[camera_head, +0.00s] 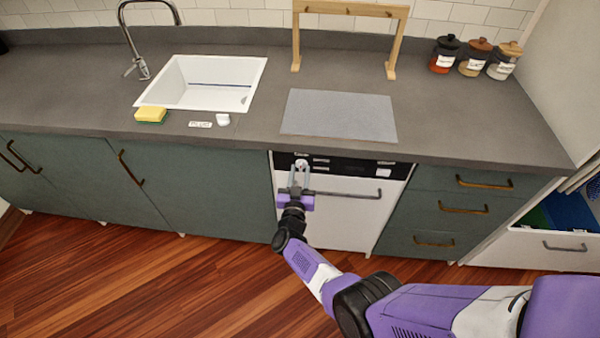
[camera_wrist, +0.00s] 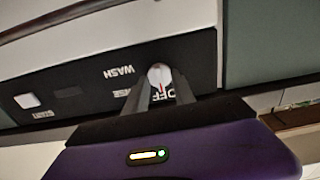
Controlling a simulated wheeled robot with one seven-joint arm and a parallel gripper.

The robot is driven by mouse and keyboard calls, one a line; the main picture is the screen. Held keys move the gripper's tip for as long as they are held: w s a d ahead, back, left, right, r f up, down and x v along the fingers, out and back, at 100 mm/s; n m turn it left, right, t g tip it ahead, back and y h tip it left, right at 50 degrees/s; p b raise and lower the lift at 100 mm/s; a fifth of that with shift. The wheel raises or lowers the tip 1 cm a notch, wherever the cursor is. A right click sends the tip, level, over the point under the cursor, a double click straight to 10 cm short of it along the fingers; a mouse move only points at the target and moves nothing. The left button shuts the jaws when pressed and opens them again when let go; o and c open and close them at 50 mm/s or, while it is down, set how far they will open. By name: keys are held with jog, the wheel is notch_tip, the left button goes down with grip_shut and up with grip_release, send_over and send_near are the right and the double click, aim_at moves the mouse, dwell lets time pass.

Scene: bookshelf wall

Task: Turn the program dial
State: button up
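The program dial is a round white knob (camera_head: 301,163) on the black control strip of the white dishwasher (camera_head: 340,215). In the wrist view the dial (camera_wrist: 159,74) shows a red pointer mark facing the word OFF. My gripper (camera_head: 300,170) is at the dial, with its two grey fingers apart. In the wrist view the fingertips of my gripper (camera_wrist: 160,83) lie one on each side of the dial, at its edges. I cannot tell whether they press on it. The fingers hide part of the lettering around the dial.
The dishwasher's bar handle (camera_head: 345,195) runs just below the strip, close to my gripper. The counter edge (camera_head: 400,157) overhangs above. Green drawers (camera_head: 462,205) stand at right and green cupboards (camera_head: 210,190) at left. The wooden floor in front is clear.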

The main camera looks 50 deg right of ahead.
jog(key=p+v, duration=0.2)
jog(key=v, duration=0.5)
jog(key=shift+s+a, duration=0.2)
jog(key=shift+a, duration=0.05)
dwell(0.3)
